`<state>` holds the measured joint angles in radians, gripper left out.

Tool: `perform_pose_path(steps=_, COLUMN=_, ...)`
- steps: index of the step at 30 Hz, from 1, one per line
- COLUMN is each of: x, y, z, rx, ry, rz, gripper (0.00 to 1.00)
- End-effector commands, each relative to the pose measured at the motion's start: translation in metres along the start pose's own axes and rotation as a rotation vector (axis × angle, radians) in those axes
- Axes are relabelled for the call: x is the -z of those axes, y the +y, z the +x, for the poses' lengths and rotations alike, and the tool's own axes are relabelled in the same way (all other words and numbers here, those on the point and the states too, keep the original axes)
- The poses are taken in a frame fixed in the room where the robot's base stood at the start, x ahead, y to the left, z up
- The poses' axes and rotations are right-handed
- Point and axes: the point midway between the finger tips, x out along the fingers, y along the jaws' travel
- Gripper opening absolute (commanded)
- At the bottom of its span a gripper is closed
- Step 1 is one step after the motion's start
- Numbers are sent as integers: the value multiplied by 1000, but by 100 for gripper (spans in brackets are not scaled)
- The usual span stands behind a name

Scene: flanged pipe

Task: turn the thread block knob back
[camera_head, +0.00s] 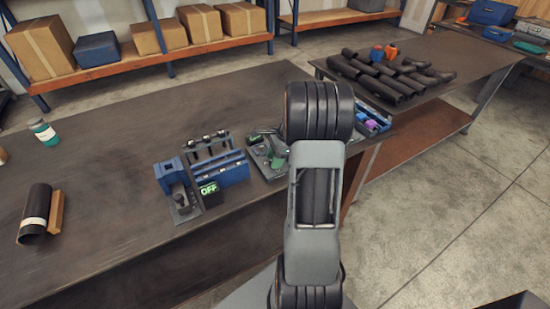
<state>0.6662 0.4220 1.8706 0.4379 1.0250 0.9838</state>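I cannot tell for sure which part is the thread block or its knob. A blue upright device (172,176) stands on the dark workbench, with a small dark round part (181,201) on its grey base. A black box with a green "OFF" display (209,189) sits beside it. A blue block (226,169) stands behind that display, below a rack with several dark round pieces (207,138). A grey fixture with green parts (272,155) lies to the right, partly hidden by my arm. My gripper cannot be made out; my own arm links fill the middle.
The workbench (110,210) is mostly clear at left, with a black pipe (36,209) and a green-white bottle (44,132). A tray with blue and purple items (374,120) is right of my arm. Several black pipes (388,72) lie on a second table behind.

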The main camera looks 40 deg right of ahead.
Motion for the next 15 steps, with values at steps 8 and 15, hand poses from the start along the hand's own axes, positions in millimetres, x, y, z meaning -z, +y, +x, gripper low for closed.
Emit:
perform_pose_path(steps=8, x=0, y=0, z=0, rx=0, ry=0, rz=0, gripper=18)
perform_pose_path(steps=15, x=0, y=0, z=0, rx=-1, ry=0, rz=0, gripper=0)
